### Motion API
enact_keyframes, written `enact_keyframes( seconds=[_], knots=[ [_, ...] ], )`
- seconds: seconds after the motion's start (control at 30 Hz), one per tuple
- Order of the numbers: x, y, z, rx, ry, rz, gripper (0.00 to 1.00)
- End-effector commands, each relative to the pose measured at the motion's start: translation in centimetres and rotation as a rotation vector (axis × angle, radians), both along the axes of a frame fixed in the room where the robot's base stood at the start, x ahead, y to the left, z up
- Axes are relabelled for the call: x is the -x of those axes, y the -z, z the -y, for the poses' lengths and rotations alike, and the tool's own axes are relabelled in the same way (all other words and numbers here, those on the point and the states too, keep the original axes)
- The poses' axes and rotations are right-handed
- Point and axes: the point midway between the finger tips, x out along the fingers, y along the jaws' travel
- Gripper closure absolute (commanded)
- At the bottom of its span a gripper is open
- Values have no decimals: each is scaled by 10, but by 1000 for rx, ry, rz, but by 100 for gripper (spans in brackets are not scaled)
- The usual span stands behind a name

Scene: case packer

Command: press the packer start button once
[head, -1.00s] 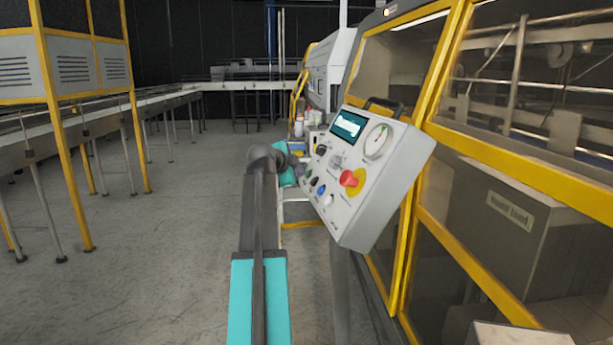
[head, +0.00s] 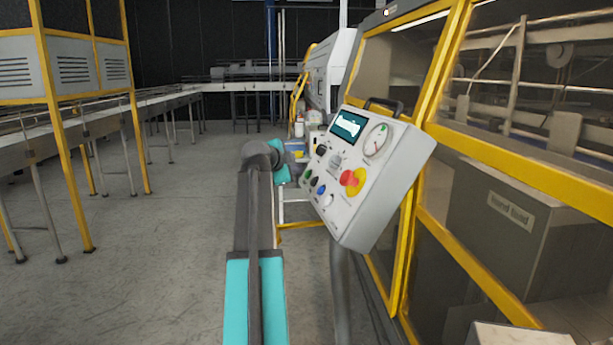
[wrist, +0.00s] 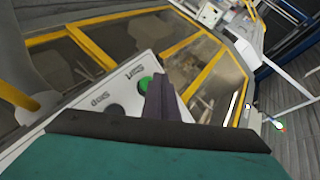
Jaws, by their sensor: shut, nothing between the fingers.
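The start button is the green button (wrist: 145,83) beside the label "Start" in the wrist view. In the head view it is the green button (head: 308,174) at the left edge of the tilted control box (head: 374,203). My gripper (wrist: 160,82) is shut and empty. Its dark fingertips overlap the right side of the green button in the wrist view. I cannot tell whether they touch it. In the head view my wrist is just left of the box, and the fingertips cannot be made out.
A black stop button (wrist: 115,109) is beside the green one. The box also has a blue button (head: 321,190), a white button (head: 328,200), a red emergency stop (head: 350,178), a screen (head: 347,126) and a gauge (head: 376,141). The yellow-framed machine stands right; open floor is left.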

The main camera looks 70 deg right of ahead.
Motion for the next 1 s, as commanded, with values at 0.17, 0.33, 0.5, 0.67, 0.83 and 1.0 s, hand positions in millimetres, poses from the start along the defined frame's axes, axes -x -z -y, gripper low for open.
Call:
enact_keyframes(
  seconds=[0.17,0.33,0.5,0.67,0.83,1.0],
  knots=[
    [-4,-2,-2,0,0,0,100],
    [-12,-8,-7,0,-1,0,100],
    [-21,-13,-12,0,-2,0,100],
    [-28,-19,-16,0,0,-1,100],
    [-36,-24,-21,1,-1,1,100],
    [-37,-25,-22,0,0,0,100]
  ],
)
